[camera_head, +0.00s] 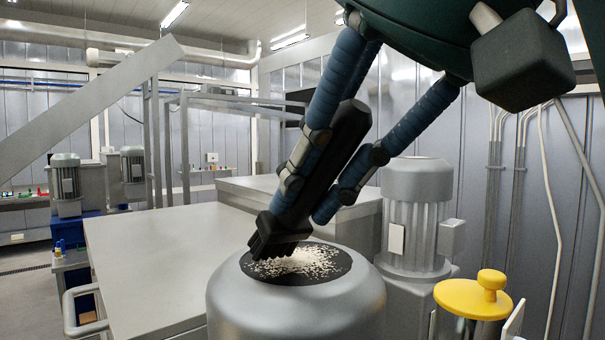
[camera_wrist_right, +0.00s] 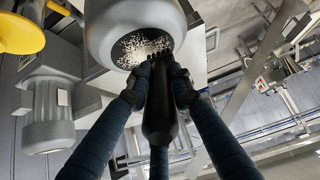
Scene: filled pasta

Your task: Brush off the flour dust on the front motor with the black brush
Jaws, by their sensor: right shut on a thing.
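The front motor (camera_head: 295,312) is a grey rounded housing at the bottom middle of the head view, with a dark round top. Pale flour dust (camera_head: 312,262) is scattered over that top, mostly from its middle to its right side. My right gripper (camera_head: 318,178) is shut on the black brush (camera_head: 343,150), which tilts with its bristle end down at the left part of the top. In the right wrist view the brush (camera_wrist_right: 160,110) sits between the fingers and its tip reaches the edge of the dusty top (camera_wrist_right: 146,46). My left gripper is not in view.
A second grey motor (camera_head: 416,205) stands behind to the right. A yellow-capped cylinder (camera_head: 472,298) is at the front right. A grey flat-topped cabinet (camera_head: 150,262) lies to the left, its top bare. A slanted grey beam (camera_head: 90,110) crosses the upper left.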

